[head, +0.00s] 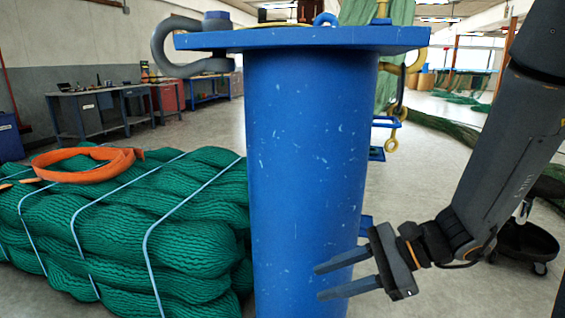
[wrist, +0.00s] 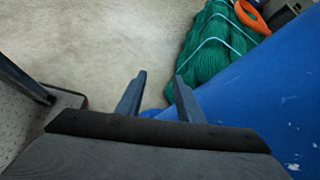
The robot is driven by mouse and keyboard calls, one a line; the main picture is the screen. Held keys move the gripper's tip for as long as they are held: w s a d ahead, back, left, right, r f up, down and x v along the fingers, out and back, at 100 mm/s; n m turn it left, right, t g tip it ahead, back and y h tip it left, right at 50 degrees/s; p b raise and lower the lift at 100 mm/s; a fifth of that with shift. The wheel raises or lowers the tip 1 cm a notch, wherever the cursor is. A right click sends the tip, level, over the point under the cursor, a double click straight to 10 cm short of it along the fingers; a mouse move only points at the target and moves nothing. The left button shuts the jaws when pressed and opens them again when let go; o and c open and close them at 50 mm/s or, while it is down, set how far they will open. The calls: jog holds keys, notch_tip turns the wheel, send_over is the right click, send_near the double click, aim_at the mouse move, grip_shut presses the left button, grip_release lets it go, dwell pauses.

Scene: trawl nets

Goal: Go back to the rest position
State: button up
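My gripper (head: 346,275) is at the lower right of the head view, with its two fingers pointing left and apart. It is open and nothing shows between the fingers. The fingertips overlap the right side of a blue column (head: 303,170) in the picture; I cannot tell whether they touch it. In the wrist view my gripper (wrist: 158,92) points over bare floor, with the blue column (wrist: 265,100) on the right.
A strapped green net bundle (head: 130,225) with an orange sling (head: 90,165) lies left of the column. Shackles, one grey (head: 185,50), hang from the column's top plate (head: 300,38). A black wheeled stool (head: 527,242) stands at right. Workbenches (head: 95,108) line the back left.

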jog(key=s+d+f+n+g+h, duration=0.2)
jog(key=s+d+f+n+h, duration=0.3)
jog(key=d+n+h, duration=0.55)
jog(key=w+r+n+t, duration=0.1)
jog(key=w+n+t, duration=0.2)
jog(key=w+n, duration=0.25)
jog(key=s+a+r+n+g, duration=0.3)
jog(key=s+a+r, duration=0.6)
jog(key=s+a, duration=0.25)
jog(key=d+r+m+p, duration=0.3)
jog(key=d+r+p, duration=0.7)
jog(key=p, duration=1)
jog(key=shift+s+d+r+h+p, duration=0.15)
jog(key=shift+d+r+h+p, duration=0.15)
jog(key=shift+d+r+h, duration=0.25)
jog(key=shift+a, duration=0.15)
